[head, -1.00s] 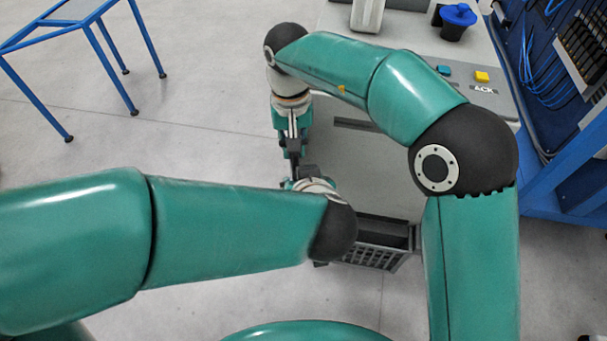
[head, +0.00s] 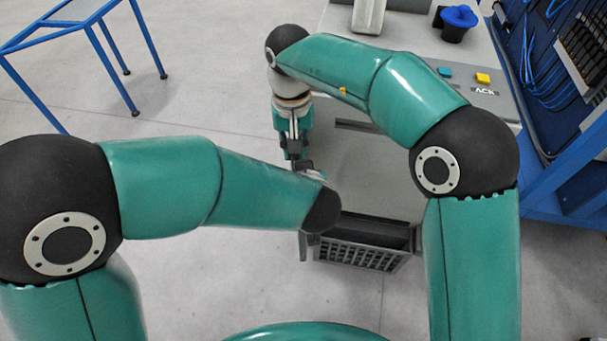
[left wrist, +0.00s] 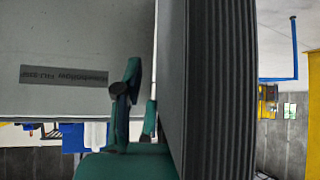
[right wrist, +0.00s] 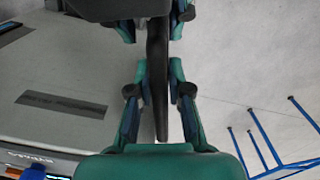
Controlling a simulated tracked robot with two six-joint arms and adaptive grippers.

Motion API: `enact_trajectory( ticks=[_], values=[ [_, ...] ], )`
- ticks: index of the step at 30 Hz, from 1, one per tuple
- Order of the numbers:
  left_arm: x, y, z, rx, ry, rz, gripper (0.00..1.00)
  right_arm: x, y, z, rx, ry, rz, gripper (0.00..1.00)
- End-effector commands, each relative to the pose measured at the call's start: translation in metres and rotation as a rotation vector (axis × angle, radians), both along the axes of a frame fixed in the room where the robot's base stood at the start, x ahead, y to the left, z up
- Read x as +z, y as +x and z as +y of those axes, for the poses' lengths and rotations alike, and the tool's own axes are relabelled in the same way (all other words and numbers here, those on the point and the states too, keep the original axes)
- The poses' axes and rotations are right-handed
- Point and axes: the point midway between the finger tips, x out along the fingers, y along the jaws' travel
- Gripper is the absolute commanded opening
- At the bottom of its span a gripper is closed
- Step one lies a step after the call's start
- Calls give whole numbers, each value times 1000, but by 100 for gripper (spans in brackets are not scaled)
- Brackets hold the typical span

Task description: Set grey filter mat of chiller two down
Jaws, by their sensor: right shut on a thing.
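The grey filter mat shows edge-on as a thin dark upright panel in the right wrist view (right wrist: 158,75). My right gripper (right wrist: 158,100) is shut on it, one finger on each side. In the left wrist view the mat (left wrist: 210,90) is a large dark panel with a ribbed face, very close to the camera. My left gripper (left wrist: 128,95) shows one finger apart from the panel; the panel hides the rest. In the right wrist view the left gripper's spread fingers are at the top, on either side of the mat. In the head view my arms mostly hide it.
A grey housing (head: 375,175) with blue and yellow buttons stands under my right arm. A dark slotted basket (head: 360,257) is at its near end. A blue frame table (head: 70,25) is at the far left. Floor between is clear.

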Motion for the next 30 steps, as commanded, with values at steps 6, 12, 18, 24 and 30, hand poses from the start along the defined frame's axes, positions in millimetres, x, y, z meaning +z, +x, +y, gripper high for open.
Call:
enact_trajectory(
  ticks=[6,12,18,24,30],
  values=[
    [0,0,0,-1,0,1,0,1,-1,1,0,3,1,0],
    [1,0,-2,-6,-3,-1,0,1,-1,3,0,6,0,23],
    [1,0,-2,-5,-2,-1,0,1,-1,2,1,4,0,47],
    [1,0,-1,-2,-1,-1,0,1,-1,1,0,2,1,47],
    [1,0,0,0,0,-1,0,10,0,1,0,2,-2,47]
  ],
)
